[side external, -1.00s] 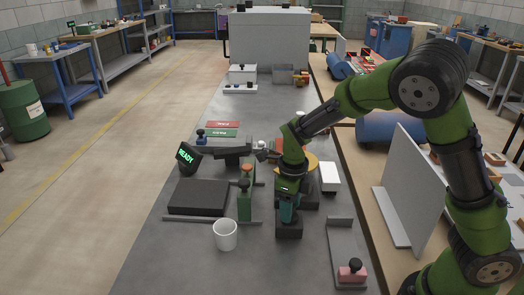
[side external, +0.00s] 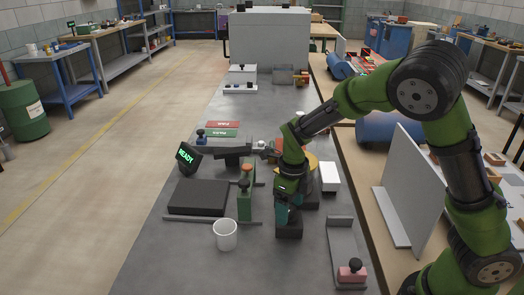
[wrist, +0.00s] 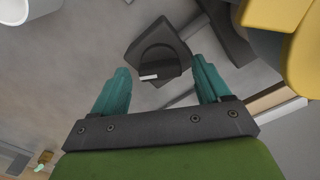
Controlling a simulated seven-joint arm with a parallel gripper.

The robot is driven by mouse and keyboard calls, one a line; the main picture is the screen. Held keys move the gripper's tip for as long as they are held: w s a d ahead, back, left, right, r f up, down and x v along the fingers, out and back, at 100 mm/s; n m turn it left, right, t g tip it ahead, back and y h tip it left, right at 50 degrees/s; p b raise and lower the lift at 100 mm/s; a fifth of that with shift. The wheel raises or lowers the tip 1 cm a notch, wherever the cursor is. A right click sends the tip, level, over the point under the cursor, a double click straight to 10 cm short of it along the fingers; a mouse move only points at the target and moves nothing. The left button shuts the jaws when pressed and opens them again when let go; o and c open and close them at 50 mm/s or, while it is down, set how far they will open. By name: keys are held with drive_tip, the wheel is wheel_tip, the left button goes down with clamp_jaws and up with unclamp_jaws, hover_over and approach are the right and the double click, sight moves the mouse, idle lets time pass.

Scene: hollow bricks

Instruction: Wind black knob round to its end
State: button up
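The black knob (wrist: 158,62) is round with a raised grip bar and a white mark at one end. It sits on a dark block in the wrist view; the block (side external: 289,231) also shows in the side view, where my fingers hide the knob. My gripper (wrist: 161,66) has two teal fingers, spread apart with one on each side of the knob. Gaps show between the fingers and the knob in the wrist view. In the side view my gripper (side external: 286,214) points down just over the block. I cannot tell how far down beside the knob the fingertips are.
A white mug (side external: 225,235) stands to the left. A green post with an orange top (side external: 244,200) stands close to my gripper, beside a dark flat plate (side external: 199,197). A grey bracket (side external: 342,240) with a pink block (side external: 352,273) lies to the right. A yellow round part (side external: 313,163) is behind.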

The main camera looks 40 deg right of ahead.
sight(290, 220)
wheel_tip(290, 220, up, 17)
idle(0.7)
drive_tip(key=shift+f, duration=0.1)
drive_tip(key=s+r+n+t+y, duration=0.1)
drive_tip(key=s+n+t, duration=0.2)
drive_tip(key=s+n, duration=0.4)
drive_tip(key=s+r+n+t+y, duration=0.1)
drive_tip(key=s+n+t, duration=0.3)
drive_tip(key=n, duration=1.8)
drive_tip(key=s+d, duration=0.1)
drive_tip(key=s, duration=0.2)
drive_tip(key=shift+s, duration=0.35)
